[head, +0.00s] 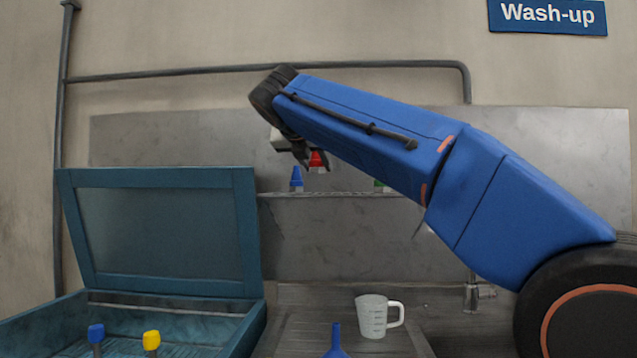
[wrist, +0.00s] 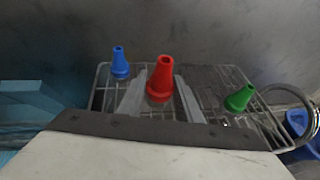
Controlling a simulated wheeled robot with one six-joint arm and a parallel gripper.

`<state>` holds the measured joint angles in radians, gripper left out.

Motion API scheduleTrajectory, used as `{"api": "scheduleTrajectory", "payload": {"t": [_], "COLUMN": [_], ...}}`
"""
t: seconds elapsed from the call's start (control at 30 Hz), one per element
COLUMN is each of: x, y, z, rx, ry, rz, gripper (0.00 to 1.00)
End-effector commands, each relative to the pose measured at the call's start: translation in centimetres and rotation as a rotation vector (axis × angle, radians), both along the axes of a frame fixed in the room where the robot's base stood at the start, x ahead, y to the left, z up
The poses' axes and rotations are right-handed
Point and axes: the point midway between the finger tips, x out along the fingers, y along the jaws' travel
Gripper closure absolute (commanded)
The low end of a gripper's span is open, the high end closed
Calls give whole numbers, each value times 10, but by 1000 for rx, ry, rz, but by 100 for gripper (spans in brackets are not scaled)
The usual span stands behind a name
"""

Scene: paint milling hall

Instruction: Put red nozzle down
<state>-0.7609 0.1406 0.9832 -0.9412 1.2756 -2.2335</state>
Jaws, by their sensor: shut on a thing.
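The red nozzle (wrist: 161,80) stands upright between the fingers of my gripper (wrist: 160,92), which is shut on it. In the head view the red nozzle (head: 318,160) shows just above the wire shelf (head: 335,194), partly hidden by my gripper (head: 312,162). In the wrist view the wire shelf (wrist: 214,76) lies beneath the nozzle. I cannot tell whether the nozzle's base touches the shelf.
A blue nozzle (wrist: 120,62) stands left on the shelf and a green nozzle (wrist: 240,98) right. Below are an open teal box (head: 250,335) with a blue-capped and a yellow-capped thing, a measuring jug (head: 372,316) and a blue funnel (head: 336,345).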

Motion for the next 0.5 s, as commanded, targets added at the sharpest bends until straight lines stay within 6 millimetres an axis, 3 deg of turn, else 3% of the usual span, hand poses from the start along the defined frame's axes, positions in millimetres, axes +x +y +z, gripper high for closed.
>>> {"api": "scheduleTrajectory", "payload": {"t": [0.5], "x": [0], "y": [0], "z": [-43], "rx": [-1], "ry": [0], "rz": [0], "gripper": [94]}}
